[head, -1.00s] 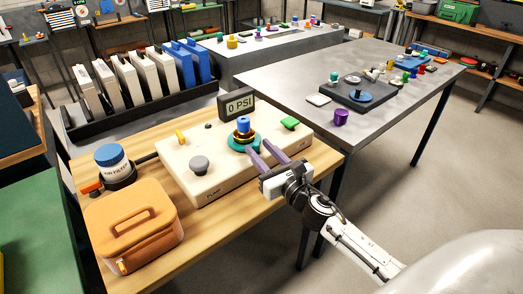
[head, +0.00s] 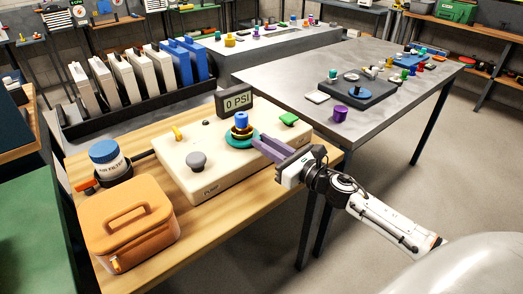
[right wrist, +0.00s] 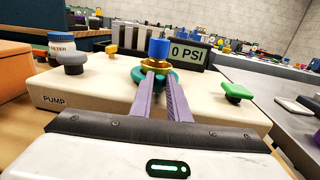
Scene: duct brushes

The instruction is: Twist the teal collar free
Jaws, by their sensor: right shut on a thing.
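The teal collar (head: 233,143) is a flat ring around the base of a brass fitting with a blue top (head: 241,119), on a cream pump box (head: 190,165). In the right wrist view the collar (right wrist: 169,80) shows behind my fingertips. My right gripper (head: 257,141) comes in from the right, its purple fingers close together and shut on the collar's near right edge. The fingertips partly hide the collar there. The fitting looks upright. My left gripper is not in view.
A "0 PSI" display (head: 236,103) stands behind the fitting. A green knob (head: 289,119) and a grey knob (head: 197,160) stand on the box. An orange case (head: 128,222) and an air filter (head: 107,158) are to the left. A metal table (head: 280,77) stands behind.

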